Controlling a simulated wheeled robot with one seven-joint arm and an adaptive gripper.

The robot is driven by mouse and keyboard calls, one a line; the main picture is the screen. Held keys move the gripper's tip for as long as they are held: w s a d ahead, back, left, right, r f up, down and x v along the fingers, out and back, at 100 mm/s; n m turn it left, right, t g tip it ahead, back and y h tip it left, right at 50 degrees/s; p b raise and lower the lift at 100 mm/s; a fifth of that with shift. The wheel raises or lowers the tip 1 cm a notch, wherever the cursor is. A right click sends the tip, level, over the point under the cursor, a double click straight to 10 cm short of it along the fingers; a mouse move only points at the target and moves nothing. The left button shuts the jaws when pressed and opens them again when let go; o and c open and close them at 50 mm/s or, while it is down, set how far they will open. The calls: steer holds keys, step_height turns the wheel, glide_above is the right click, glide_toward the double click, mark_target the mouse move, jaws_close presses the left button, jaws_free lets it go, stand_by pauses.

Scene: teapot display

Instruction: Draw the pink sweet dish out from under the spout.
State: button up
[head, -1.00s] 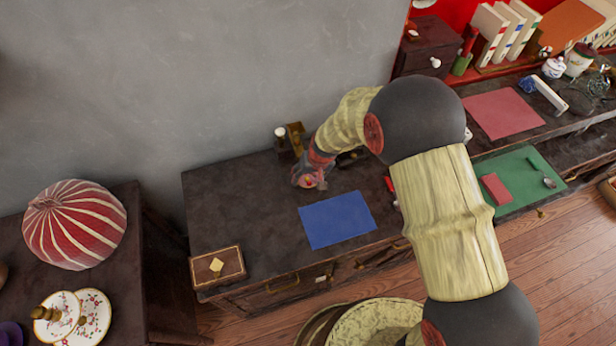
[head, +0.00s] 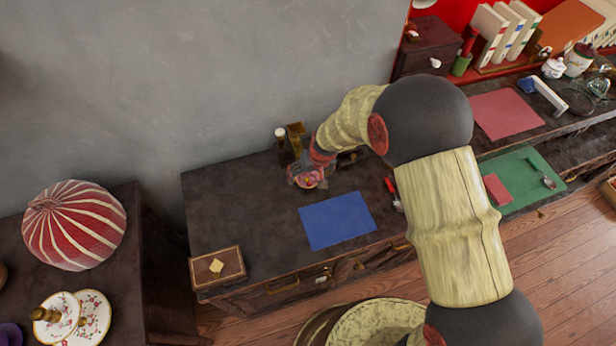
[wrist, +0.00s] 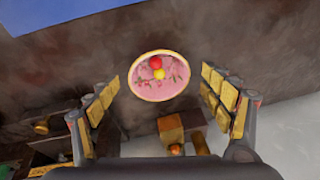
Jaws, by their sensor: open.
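The pink sweet dish (wrist: 160,90) is a round pink bowl with a pale gold rim, holding a red and a yellow sweet. In the wrist view it lies between and just beyond the fingertips of my gripper (wrist: 160,80), with a gap on both sides. My gripper is open and empty. In the head view the dish (head: 309,181) is on the dark cabinet top, partly hidden by my gripper (head: 306,171). I cannot make out a teapot or spout over it; my arm hides part of that area.
A brass-coloured block (head: 296,132) and a dark white-topped item (head: 281,137) stand by the wall behind the dish. A blue mat (head: 337,220) lies in front. A wooden box (head: 217,267) sits at the cabinet's front left corner. The cabinet top left of the dish is clear.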

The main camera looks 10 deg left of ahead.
steer(key=v, duration=1.1)
steer(key=shift+f, duration=0.1)
steer(key=s+d+r+g+h, duration=0.15)
steer(key=s+d, duration=0.25)
steer(key=s, duration=0.4)
steer(key=s+d+r+m+t, duration=0.1)
steer(key=s+d+r, duration=0.4)
steer(key=r, duration=0.3)
steer(key=s+d+r+m+t, duration=0.1)
steer(key=s+d+r+t, duration=0.1)
steer(key=s+d+r, duration=0.3)
steer(key=s+d+r+m+t, duration=0.1)
steer(key=s+d+r+t, duration=0.1)
steer(key=s+d+r, duration=0.3)
steer(key=d+r+h, duration=0.1)
steer(key=d+r, duration=0.3)
steer(key=r, duration=0.2)
steer(key=shift+s+d+r, duration=0.2)
steer(key=shift+s, duration=0.1)
steer(key=shift+c, duration=0.7)
